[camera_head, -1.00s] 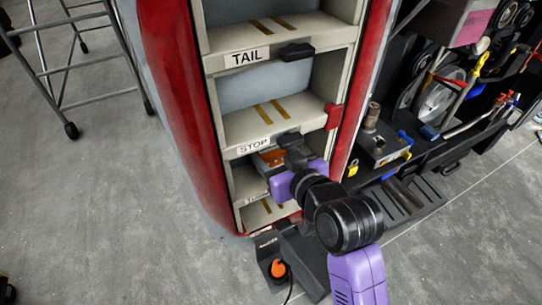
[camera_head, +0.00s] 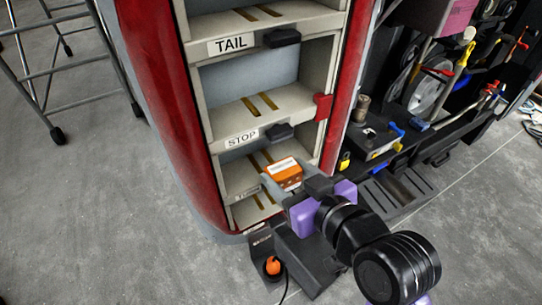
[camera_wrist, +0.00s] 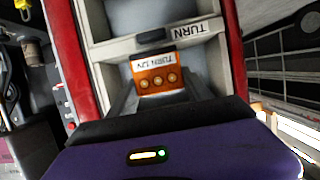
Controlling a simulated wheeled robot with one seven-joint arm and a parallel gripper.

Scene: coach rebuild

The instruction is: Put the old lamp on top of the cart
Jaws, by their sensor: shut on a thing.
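The old lamp is an orange block (camera_head: 286,176) with a white label on top, in front of the lowest bays of the shelf. In the wrist view the lamp (camera_wrist: 158,78) reads "TURN 12V" and shows several round, light-coloured contacts. My gripper (camera_head: 292,187) is shut on the lamp and holds it at the shelf's open front; the grey fingers (camera_wrist: 160,98) reach to the lamp in the wrist view. A metal frame on castors (camera_head: 50,75) stands at the upper left; I cannot tell whether this is the cart, and its top is out of view.
The red-sided shelf (camera_head: 165,110) has bays labelled TAIL and STOP, with a TURN label (camera_wrist: 193,30) in the wrist view. Black clips jut from its edges. A dark rack of tools (camera_head: 425,125) stands at right. A black device with an orange knob (camera_head: 273,266) sits low in front.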

